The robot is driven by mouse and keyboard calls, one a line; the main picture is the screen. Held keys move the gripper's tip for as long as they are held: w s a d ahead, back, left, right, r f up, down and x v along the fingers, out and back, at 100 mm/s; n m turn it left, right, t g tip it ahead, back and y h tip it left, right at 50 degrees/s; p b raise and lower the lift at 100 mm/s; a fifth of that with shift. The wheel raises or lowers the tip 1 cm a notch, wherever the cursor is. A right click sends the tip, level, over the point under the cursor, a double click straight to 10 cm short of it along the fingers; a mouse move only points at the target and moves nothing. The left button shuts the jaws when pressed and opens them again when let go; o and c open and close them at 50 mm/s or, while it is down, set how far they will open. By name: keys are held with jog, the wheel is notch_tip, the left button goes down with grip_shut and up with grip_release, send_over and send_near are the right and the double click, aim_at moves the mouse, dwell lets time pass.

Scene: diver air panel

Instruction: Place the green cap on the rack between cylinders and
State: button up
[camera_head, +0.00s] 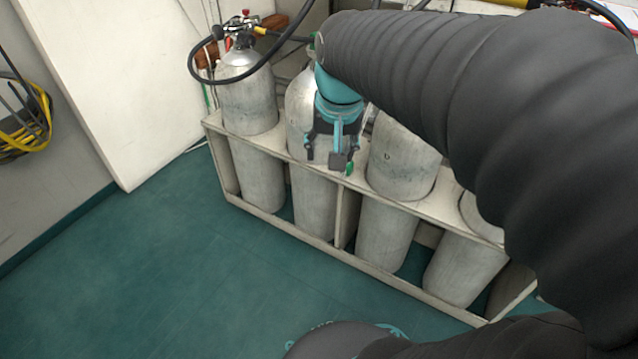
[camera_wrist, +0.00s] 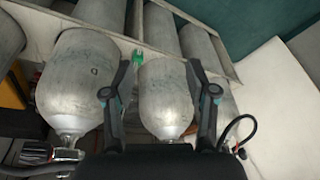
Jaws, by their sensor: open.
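The small green cap (camera_wrist: 138,57) sits on the rack's top board between two silver cylinders in the wrist view. It also shows in the head view (camera_head: 349,168), just beside my gripper's fingers. The pale rack (camera_head: 352,181) holds a row of silver cylinders. In the wrist view, one cylinder (camera_wrist: 80,78) is left of the cap and another (camera_wrist: 165,95) is right of it. My gripper (camera_head: 330,158) is open above the rack. In the wrist view its fingers (camera_wrist: 160,67) are spread around the right cylinder, with the cap beside the left fingertip. Whether a finger touches the cap is unclear.
The leftmost cylinder in the head view (camera_head: 247,100) carries a valve with a black hose (camera_head: 200,75) looping over it. A pale panel (camera_head: 110,80) stands left of the rack. The green floor (camera_head: 150,260) in front is clear.

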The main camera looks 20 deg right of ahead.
jog(key=s+a+f+n+t, duration=0.2)
jog(key=s+a+n, duration=0.2)
jog(key=s, duration=0.7)
jog(key=shift+s+a+f, duration=0.15)
jog(key=shift+s, duration=0.05)
